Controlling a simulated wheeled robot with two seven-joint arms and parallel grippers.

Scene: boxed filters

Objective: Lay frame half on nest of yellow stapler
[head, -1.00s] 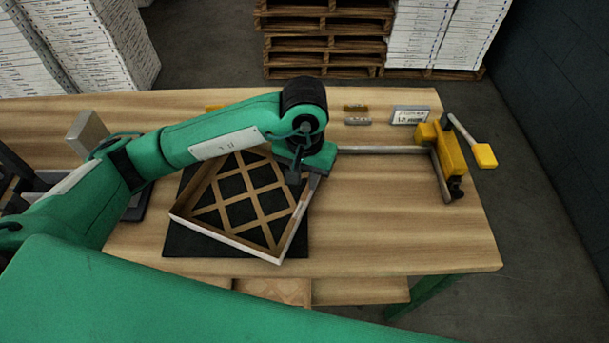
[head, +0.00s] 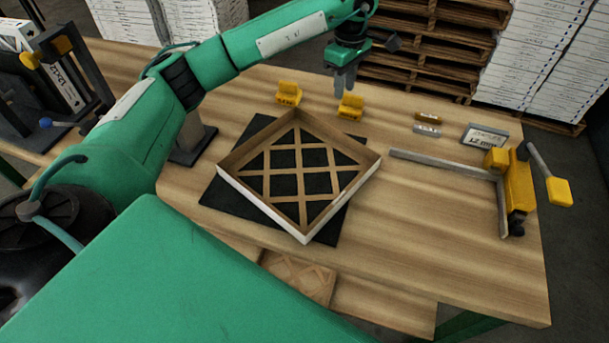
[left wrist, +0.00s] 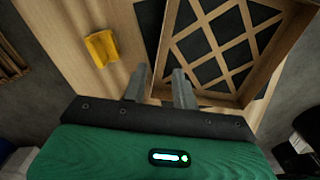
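The frame half (head: 262,205), a shallow white-sided tray with a brown lattice bottom, lies askew on a black mat (head: 228,197). It also shows in the left wrist view (left wrist: 208,92). The yellow stapler (head: 519,188) stands at the table's right side. Grey metal rails (head: 440,164) meet in a corner beside it, apart from the frame half. My left gripper (head: 345,80) is raised beyond the frame half, toward the table's back edge. My right gripper is not in view.
Two yellow blocks (head: 288,94) (head: 351,106) stand behind the frame half. Small bars (head: 427,117) and a grey labelled display (head: 485,136) sit at the back right. A yellow-headed mallet-like tool (head: 559,191) is by the stapler. Another lattice piece (head: 298,277) lies on the lower shelf.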

